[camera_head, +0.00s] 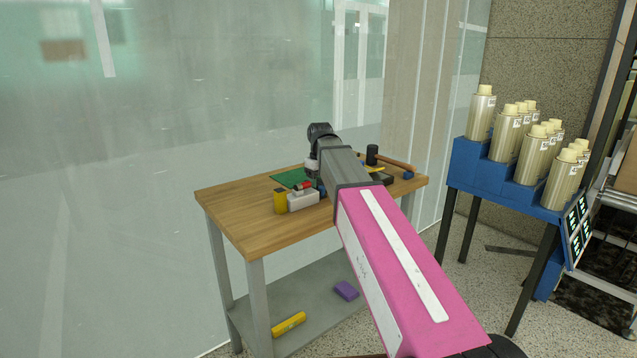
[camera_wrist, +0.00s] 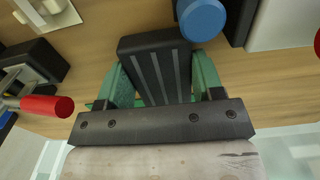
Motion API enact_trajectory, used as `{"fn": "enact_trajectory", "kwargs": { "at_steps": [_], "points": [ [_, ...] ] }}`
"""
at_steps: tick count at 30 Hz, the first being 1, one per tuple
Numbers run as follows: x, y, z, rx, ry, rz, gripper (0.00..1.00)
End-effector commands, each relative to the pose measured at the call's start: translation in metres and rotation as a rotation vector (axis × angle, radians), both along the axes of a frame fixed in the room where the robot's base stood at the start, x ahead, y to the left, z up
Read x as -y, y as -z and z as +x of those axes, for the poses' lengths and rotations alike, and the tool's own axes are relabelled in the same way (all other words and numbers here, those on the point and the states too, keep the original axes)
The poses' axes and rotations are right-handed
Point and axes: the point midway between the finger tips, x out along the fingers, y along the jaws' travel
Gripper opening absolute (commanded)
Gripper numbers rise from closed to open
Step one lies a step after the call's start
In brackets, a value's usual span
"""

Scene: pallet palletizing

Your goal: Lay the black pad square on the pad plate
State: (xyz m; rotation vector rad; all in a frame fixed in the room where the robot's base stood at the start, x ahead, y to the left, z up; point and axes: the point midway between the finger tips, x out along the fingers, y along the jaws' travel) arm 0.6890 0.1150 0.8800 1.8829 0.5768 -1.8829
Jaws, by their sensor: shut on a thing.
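In the wrist view my gripper (camera_wrist: 160,75) has two green fingers, one on each side of a black pad (camera_wrist: 155,58) with grey stripes. It is shut on the pad. The pad's near end reaches back between the fingers, and its far end sticks out past them over the wooden bench top. I cannot tell whether the pad touches anything below. In the head view my arm hides the pad and most of my gripper. I cannot make out the pad plate for sure in either view.
The wooden bench (camera_head: 240,205) also holds a green mat (camera_head: 290,178), a yellow block (camera_head: 280,202), a white object (camera_head: 303,200) and a hammer (camera_head: 395,164). In the wrist view a blue round cap (camera_wrist: 202,18) is close beside the pad, and a red-handled tool (camera_wrist: 45,105) lies left.

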Motion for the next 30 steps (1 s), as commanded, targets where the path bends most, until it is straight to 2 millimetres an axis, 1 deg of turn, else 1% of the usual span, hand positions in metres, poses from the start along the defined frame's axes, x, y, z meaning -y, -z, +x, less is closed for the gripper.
{"fn": "enact_trajectory", "kwargs": {
  "at_steps": [11, 12, 13, 14, 23, 26, 30],
  "points": [
    [0.000, 0.004, 0.000, 0.000, 0.000, 0.000, 0.34],
    [0.000, 0.003, 0.000, 0.000, 0.000, 0.000, 0.74],
    [0.000, 0.003, 0.000, 0.000, 0.000, 0.000, 0.84],
    [0.000, 0.003, 0.000, 0.000, 0.000, 0.000, 0.87],
    [0.000, 0.002, 0.000, 0.000, 0.000, 0.000, 0.87],
    [0.000, -0.004, 0.000, 0.001, 0.000, 0.000, 0.87],
    [0.000, -0.022, 0.001, 0.002, 0.000, 0.000, 0.87]
  ]
}}
